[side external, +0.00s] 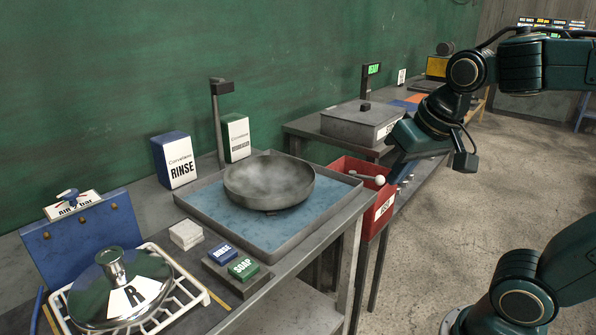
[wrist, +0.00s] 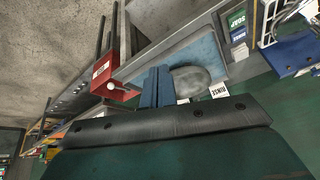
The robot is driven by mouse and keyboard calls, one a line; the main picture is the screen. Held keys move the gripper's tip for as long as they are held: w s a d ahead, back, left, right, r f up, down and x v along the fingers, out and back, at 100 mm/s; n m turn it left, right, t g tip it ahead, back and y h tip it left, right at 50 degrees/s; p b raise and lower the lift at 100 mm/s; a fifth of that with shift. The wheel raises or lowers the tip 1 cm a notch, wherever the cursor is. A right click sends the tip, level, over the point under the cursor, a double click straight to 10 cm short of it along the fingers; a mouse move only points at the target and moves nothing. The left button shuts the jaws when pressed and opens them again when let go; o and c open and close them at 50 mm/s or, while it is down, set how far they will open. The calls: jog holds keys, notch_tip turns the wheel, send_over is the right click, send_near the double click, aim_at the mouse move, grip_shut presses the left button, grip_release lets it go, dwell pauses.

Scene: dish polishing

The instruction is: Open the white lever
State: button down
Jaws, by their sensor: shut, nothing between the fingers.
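The white lever (side external: 379,180) is a pale rod with a white ball knob, at the red box (side external: 385,215) beside the right end of the wash bench. In the wrist view its white knob (wrist: 112,86) shows against the red box (wrist: 104,65), left of my fingers. My gripper (side external: 396,178) is shut and empty, with its blue fingers pointing down just right of the knob in the side view. In the wrist view my fingers (wrist: 156,77) are together. I cannot tell whether they touch the knob; a gap shows in the wrist view.
A steel tray (side external: 335,215) with a blue floor holds a grey pan (side external: 268,180). A grey lidded box (side external: 355,125) stands behind the red box. RINSE (side external: 222,253) and SOAP (side external: 243,268) buttons sit at the bench front. Open floor lies to the right.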

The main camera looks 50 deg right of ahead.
aim_at(367, 177)
jog(key=w+d+f+m+g+h, duration=0.3)
jog(key=w+d+m+g+h, duration=0.1)
jog(key=w+d+m, duration=0.9)
jog(key=w+d+f+m+g+h, duration=0.1)
jog(key=w+d+f+m+g, duration=0.3)
jog(key=w+d+f+m, duration=0.3)
jog(key=shift+w+d+f+m+g+h, duration=0.25)
jog(key=shift+d+f+m, duration=0.75)
jog(key=shift+f+m, duration=2.2)
jog(key=shift+s+r+m, duration=0.1)
jog(key=shift+r+m, duration=0.4)
jog(key=shift+s+d+f, duration=0.4)
jog(key=shift+d+f, duration=0.75)
jog(key=shift+d, duration=0.45)
jog(key=shift+s+d+f, duration=0.35)
jog(key=shift+d+f, duration=0.75)
jog(key=shift+d, duration=0.45)
jog(key=shift+s+d+f, duration=0.4)
jog(key=shift+d+f, duration=0.75)
jog(key=shift+d, duration=0.45)
